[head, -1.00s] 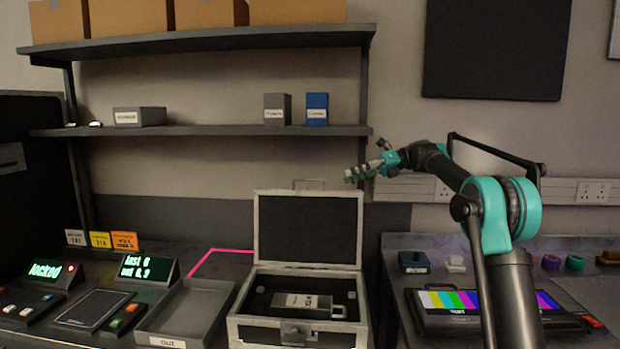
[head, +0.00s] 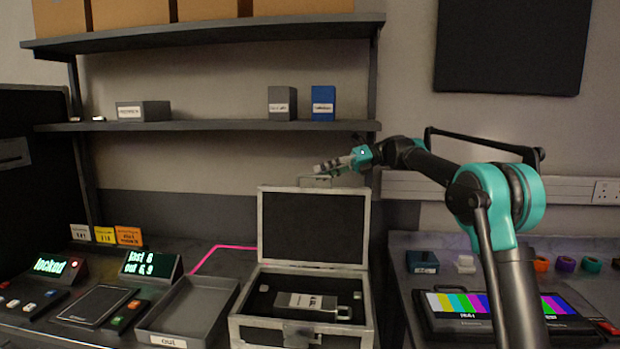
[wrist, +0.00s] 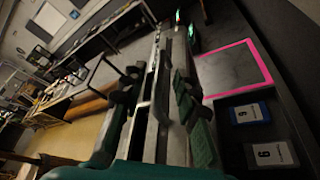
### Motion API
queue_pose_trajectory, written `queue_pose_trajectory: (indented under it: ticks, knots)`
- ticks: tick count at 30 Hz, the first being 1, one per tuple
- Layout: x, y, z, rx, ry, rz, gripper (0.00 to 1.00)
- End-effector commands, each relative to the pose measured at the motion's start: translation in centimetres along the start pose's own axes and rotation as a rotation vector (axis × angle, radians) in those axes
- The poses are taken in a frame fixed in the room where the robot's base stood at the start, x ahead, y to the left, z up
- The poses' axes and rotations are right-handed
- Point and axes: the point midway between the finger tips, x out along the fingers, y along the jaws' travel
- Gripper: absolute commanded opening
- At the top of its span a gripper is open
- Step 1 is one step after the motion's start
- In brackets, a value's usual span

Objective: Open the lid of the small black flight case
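The small black flight case (head: 300,335) with pale metal edges stands on the left bench. Its lid (head: 313,228) stands upright, open, with its dark inside facing me. A thin handle (head: 314,181) shows at the lid's top edge. A grey labelled block (head: 305,301) lies in the dark lining. My gripper (head: 328,165) is just above the lid's top edge, near the handle. In the wrist view my gripper (wrist: 165,95) has its fingers apart, with a pale edge running between them. I cannot tell whether they touch it.
A grey out tray (head: 170,322) sits left of the case, with a pink outline (head: 205,260) behind. Lit displays (head: 150,264) stand further left. A shelf (head: 220,126) holding small boxes hangs behind. A colour-bar monitor (head: 470,303) lies on the right bench.

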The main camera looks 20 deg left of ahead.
Motion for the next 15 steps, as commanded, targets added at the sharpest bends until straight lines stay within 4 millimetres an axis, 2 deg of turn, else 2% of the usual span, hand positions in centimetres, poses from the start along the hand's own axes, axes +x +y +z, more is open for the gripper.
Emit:
queue_pose_trajectory:
  ticks: [1,6,15]
  knots:
    - [1.0,0.0,0.0,-0.001,0.002,0.001,0.31]
    - [3.3,-0.1,-0.1,-0.001,0.001,0.001,0.31]
    - [4.6,-0.1,0.0,0.0,0.0,0.0,0.31]
